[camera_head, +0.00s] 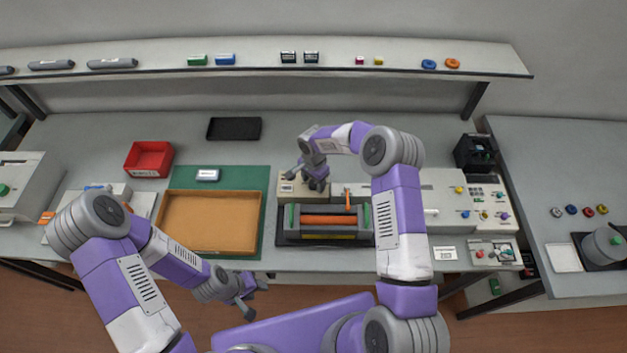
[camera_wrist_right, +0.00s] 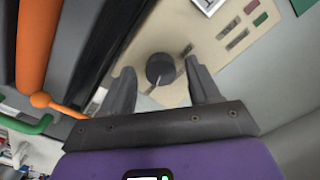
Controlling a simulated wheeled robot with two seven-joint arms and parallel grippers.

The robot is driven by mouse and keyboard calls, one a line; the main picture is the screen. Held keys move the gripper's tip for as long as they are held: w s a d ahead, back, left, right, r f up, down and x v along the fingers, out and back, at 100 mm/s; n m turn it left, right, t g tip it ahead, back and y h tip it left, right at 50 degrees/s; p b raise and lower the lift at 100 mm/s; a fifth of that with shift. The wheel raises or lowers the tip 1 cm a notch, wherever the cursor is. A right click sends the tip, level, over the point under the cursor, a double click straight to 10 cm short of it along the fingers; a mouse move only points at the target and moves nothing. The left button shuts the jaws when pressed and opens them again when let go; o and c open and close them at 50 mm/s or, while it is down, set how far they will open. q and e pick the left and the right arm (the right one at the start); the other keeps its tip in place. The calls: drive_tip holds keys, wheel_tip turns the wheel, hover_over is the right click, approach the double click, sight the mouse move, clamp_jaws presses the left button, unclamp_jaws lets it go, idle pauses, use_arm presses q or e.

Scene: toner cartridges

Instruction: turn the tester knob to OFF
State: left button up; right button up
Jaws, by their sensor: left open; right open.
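The tester knob (camera_wrist_right: 160,68) is a dark round knob on a beige panel (camera_wrist_right: 215,25) in the right wrist view. My right gripper (camera_wrist_right: 161,82) is open, with one finger on each side of the knob; whether the fingers touch it I cannot tell. In the head view my right gripper (camera_head: 316,181) is over the beige tester box (camera_head: 288,190) and hides the knob. The labels around the knob are too small to read. My left gripper (camera_head: 249,296) is open and empty, in front of the table's front edge.
A dark cradle with an orange roller (camera_head: 328,220) stands right beside the tester. A wooden tray (camera_head: 208,222) on a green mat (camera_head: 260,180) lies to the left. Machines with small coloured knobs (camera_head: 490,207) stand to the right. A shelf (camera_head: 400,57) runs along the back.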

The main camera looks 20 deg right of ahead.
drive_tip(key=shift+c, duration=0.3)
drive_tip(key=c, duration=1)
drive_tip(key=shift+w, duration=0.1)
